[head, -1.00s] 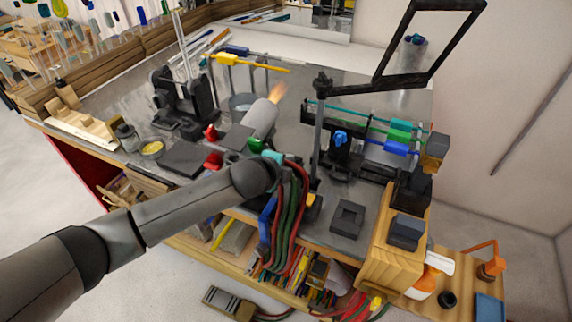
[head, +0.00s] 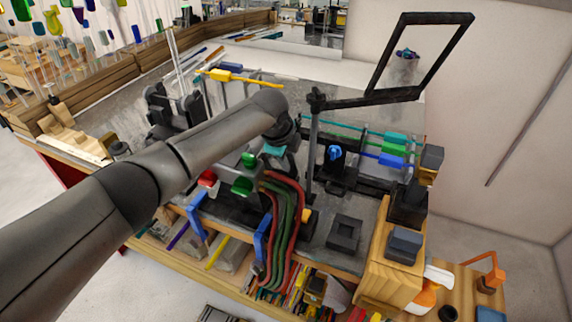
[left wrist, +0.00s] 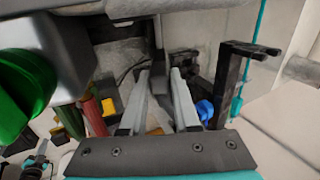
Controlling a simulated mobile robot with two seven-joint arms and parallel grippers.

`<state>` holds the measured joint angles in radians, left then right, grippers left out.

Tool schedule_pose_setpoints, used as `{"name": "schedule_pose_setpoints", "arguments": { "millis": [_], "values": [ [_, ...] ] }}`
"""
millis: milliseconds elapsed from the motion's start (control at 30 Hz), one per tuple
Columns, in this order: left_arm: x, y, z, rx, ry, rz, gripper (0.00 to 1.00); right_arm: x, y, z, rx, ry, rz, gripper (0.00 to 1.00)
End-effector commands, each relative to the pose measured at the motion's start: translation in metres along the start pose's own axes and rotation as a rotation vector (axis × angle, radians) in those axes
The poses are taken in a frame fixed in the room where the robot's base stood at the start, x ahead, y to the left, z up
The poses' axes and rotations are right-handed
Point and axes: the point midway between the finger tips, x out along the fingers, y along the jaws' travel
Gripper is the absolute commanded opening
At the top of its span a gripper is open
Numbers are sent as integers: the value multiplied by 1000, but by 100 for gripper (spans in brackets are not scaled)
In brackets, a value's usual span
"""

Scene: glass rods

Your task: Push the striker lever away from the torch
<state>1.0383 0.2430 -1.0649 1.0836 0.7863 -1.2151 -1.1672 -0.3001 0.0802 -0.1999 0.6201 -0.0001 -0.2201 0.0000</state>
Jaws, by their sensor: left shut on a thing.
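My left gripper (head: 284,138) is above the front middle of the bench, and my arm covers the torch in the head view. In the left wrist view the two pale fingers (left wrist: 161,80) stand a little apart, around a thing I cannot make out. A green knob (head: 243,186) and a red knob (head: 207,178) show just left of the gripper. A large green knob (left wrist: 20,95) is at the left edge of the left wrist view. I cannot make out the striker lever for sure. My right gripper is not in view.
A black-framed shield (head: 370,98) on a post stands right of the gripper. Red and green hoses (head: 285,215) hang over the bench's front edge. A rack with coloured rods (head: 393,150) is at the right. A blue part (head: 335,153) stands behind the post.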

Motion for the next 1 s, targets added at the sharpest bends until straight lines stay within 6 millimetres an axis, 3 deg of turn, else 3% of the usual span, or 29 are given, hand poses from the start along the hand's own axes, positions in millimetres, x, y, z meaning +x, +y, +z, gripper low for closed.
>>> {"name": "schedule_pose_setpoints", "arguments": {
  "millis": [400, 1000],
  "values": [
    [2, -9, 0, 0, -1, 96, 0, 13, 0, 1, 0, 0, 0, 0],
    [2, -11, 1, 0, -3, 112, 0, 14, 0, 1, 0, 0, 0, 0]
  ]
}}
